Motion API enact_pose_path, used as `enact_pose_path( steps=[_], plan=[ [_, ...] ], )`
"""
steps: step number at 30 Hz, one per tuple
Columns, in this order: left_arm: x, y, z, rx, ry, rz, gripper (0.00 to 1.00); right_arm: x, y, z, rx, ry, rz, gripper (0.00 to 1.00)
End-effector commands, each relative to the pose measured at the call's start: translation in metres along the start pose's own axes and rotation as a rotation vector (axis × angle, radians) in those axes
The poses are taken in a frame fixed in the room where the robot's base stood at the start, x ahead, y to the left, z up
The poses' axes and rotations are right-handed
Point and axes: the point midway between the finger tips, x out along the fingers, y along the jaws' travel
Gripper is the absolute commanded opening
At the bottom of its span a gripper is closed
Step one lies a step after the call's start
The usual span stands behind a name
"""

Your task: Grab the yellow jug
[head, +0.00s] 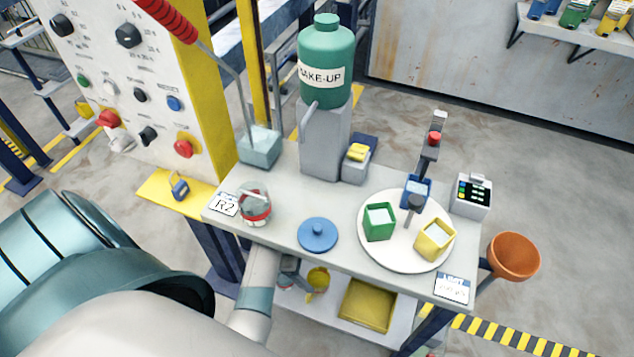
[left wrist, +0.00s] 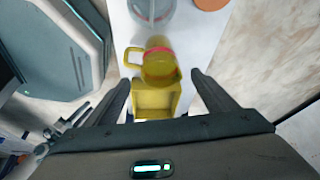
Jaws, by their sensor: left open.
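The yellow jug (head: 318,279) stands on the lower shelf (head: 291,306), under the front edge of the tabletop. In the left wrist view the yellow jug (left wrist: 160,62) has a pink-red band, and its handle sticks out to the left. My left gripper (head: 297,277) is beside the jug, at its left in the head view, and partly hidden by the tabletop. In the left wrist view my left gripper (left wrist: 161,78) is open, with the jug ahead between its spread fingers. I cannot tell whether they touch it. My right gripper is not in view.
A yellow tray (head: 345,313) lies right of the jug on the shelf. The tabletop (head: 286,207) overhangs, carrying a blue lid (head: 317,234), a glass jar (head: 254,206) and a white turntable (head: 378,256) with green and yellow containers. An orange funnel (head: 514,255) is at the right.

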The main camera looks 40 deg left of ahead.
Motion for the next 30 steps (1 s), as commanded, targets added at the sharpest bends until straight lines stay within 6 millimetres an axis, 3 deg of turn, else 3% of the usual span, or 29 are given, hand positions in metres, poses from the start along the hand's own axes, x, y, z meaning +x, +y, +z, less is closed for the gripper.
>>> enact_pose_path(
  steps=[7,23,30],
  plan=[
    [0.032,0.000,-0.001,-0.002,0.002,0.000,0.78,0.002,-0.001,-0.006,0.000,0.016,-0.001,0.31],
    [0.042,0.000,0.000,0.000,0.000,-0.001,0.78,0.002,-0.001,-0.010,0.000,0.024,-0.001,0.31],
    [0.068,0.001,-0.001,-0.002,0.003,0.002,0.78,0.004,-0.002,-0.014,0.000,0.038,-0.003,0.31]
  ],
)
